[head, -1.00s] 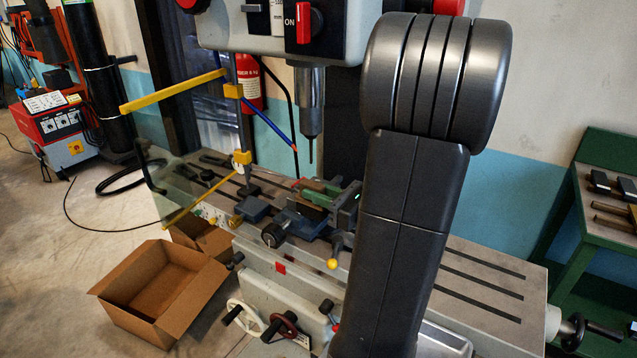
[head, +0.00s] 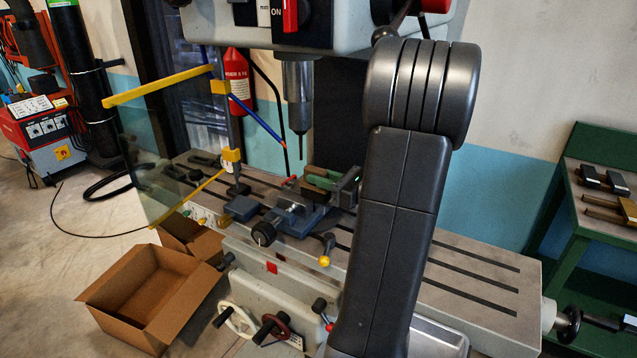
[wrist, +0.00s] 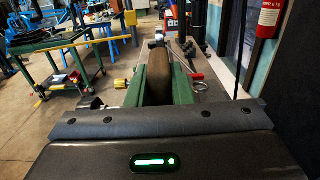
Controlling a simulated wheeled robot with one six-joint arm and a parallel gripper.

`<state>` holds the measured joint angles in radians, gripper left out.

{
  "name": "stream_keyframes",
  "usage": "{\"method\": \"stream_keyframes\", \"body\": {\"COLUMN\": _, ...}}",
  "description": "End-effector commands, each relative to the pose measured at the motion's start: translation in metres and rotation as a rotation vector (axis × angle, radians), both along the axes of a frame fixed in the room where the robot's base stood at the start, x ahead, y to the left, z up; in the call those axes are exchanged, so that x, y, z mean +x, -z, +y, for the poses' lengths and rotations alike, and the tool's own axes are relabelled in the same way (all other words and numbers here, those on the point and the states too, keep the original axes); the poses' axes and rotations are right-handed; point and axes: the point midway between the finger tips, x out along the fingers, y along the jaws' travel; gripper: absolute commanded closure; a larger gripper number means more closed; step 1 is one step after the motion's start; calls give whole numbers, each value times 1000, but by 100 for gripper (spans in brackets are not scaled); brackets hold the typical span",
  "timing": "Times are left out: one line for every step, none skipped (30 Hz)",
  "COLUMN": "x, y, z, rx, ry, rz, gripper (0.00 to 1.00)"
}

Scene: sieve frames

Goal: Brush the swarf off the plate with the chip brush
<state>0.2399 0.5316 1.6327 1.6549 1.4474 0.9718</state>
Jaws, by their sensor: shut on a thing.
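My gripper (head: 322,181) reaches over the grey machine table from the right, its green fingers above or just behind the blue machine vise (head: 300,216). In the wrist view my gripper (wrist: 158,88) is shut on a long brown handle, which looks like the chip brush (wrist: 159,68). The handle points away from the wrist camera between the green fingers. The brush's bristles cannot be made out. I cannot pick out the plate or any swarf; my fingers and the vise may hide them.
The drill spindle (head: 299,95) hangs just left of and behind my gripper. A clear guard with yellow bars (head: 165,85) stands to the left. Open cardboard boxes (head: 150,300) lie on the floor at lower left. The slotted table (head: 480,285) is bare at right.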

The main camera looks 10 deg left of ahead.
Motion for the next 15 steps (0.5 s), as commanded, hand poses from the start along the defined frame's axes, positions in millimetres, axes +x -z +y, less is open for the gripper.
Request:
{"method": "stream_keyframes", "body": {"x": 2, "y": 1, "z": 0, "rx": 0, "ry": 0, "rz": 0, "gripper": 100}}
{"method": "stream_keyframes", "body": {"x": 3, "y": 1, "z": 0, "rx": 0, "ry": 0, "rz": 1, "gripper": 100}}
{"method": "stream_keyframes", "body": {"x": 5, "y": 1, "z": -1, "rx": 0, "ry": 0, "rz": 1, "gripper": 100}}
{"method": "stream_keyframes", "body": {"x": 5, "y": 2, "z": -1, "rx": 0, "ry": 0, "rz": 1, "gripper": 100}}
{"method": "stream_keyframes", "body": {"x": 6, "y": 2, "z": -1, "rx": 0, "ry": 0, "rz": 0, "gripper": 100}}
{"method": "stream_keyframes", "body": {"x": 6, "y": 1, "z": -1, "rx": 0, "ry": 0, "rz": 0, "gripper": 100}}
{"method": "stream_keyframes", "body": {"x": 6, "y": 1, "z": -1, "rx": 0, "ry": 0, "rz": 0, "gripper": 100}}
{"method": "stream_keyframes", "body": {"x": 7, "y": 1, "z": -1, "rx": 0, "ry": 0, "rz": 0, "gripper": 100}}
{"method": "stream_keyframes", "body": {"x": 7, "y": 1, "z": -1, "rx": 0, "ry": 0, "rz": 0, "gripper": 100}}
{"method": "stream_keyframes", "body": {"x": 7, "y": 1, "z": -1, "rx": 0, "ry": 0, "rz": 0, "gripper": 100}}
{"method": "stream_keyframes", "body": {"x": 7, "y": 1, "z": -1, "rx": 0, "ry": 0, "rz": 0, "gripper": 100}}
{"method": "stream_keyframes", "body": {"x": 7, "y": 1, "z": -1, "rx": 0, "ry": 0, "rz": 0, "gripper": 100}}
{"method": "stream_keyframes", "body": {"x": 7, "y": 1, "z": -1, "rx": 0, "ry": 0, "rz": 0, "gripper": 100}}
{"method": "stream_keyframes", "body": {"x": 7, "y": 1, "z": -1, "rx": 0, "ry": 0, "rz": 0, "gripper": 100}}
{"method": "stream_keyframes", "body": {"x": 7, "y": 1, "z": -1, "rx": 0, "ry": 0, "rz": 0, "gripper": 100}}
